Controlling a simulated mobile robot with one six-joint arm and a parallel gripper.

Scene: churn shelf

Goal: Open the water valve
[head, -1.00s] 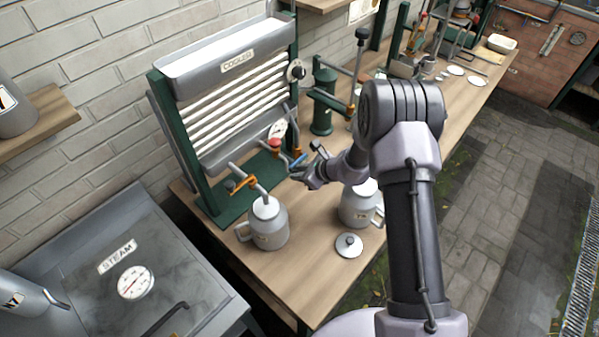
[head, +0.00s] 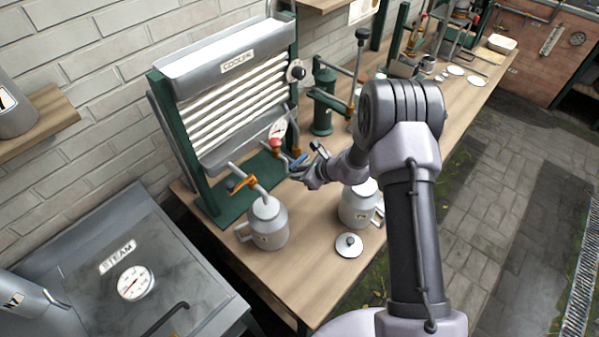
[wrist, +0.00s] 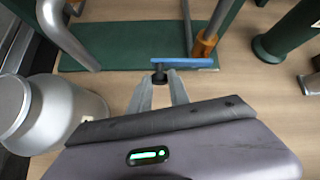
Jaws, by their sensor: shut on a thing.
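The water valve's blue lever (wrist: 185,63) lies level across the upper middle of the wrist view. Its right end meets an orange valve body (wrist: 206,43) on a pipe. A dark knob (wrist: 158,76) is at the lever's left end. My gripper (wrist: 159,84) is shut on this knob, its fingertips on either side. In the head view my gripper (head: 299,170) is at the pipes below the cooler (head: 237,65), and the blue lever (head: 299,160) shows only as a small piece there.
A second can (head: 357,205) is partly behind my arm, with a loose lid (head: 349,245) in front. A red knob (head: 276,143) and a gauge (head: 279,130) are close by my gripper.

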